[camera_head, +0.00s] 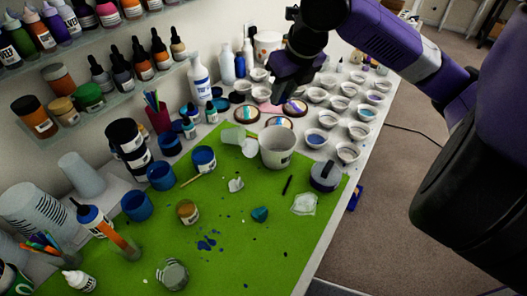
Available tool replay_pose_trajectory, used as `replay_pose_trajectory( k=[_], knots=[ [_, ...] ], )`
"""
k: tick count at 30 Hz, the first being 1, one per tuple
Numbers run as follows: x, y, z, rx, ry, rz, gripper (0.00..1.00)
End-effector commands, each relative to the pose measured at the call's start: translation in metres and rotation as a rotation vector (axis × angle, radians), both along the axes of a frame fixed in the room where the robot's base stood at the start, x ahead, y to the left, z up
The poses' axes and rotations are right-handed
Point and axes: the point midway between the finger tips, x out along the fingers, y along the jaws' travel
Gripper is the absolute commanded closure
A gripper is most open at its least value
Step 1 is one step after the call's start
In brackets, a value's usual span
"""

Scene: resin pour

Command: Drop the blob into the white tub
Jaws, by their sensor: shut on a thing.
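My gripper (280,99) is above and beyond the tub in the picture, over the round coloured pieces at the back of the table. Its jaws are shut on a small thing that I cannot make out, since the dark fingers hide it. A small teal lump (260,215) lies on the mat in front of the tub. I cannot tell whether this lump or the held thing is the blob.
A clear cup (249,147) lies tipped against the tub's left side. Several small white cups (316,138) fill the table's right side. Paint jars (204,158) crowd the left. Blue spatters (207,243) mark the mat.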

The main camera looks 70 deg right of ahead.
Motion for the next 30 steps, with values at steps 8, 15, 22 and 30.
replay_pose_trajectory(
  k=[8,15,22,30],
  knots=[
    [0.0,0.0,-0.024,0.002,0.001,-0.001,1.0],
    [0.0,0.001,-0.051,0.003,0.0,-0.001,1.0],
    [0.0,0.0,-0.059,0.001,0.001,-0.001,1.0],
    [0.0,0.0,-0.059,0.001,0.001,-0.001,0.6]
  ],
)
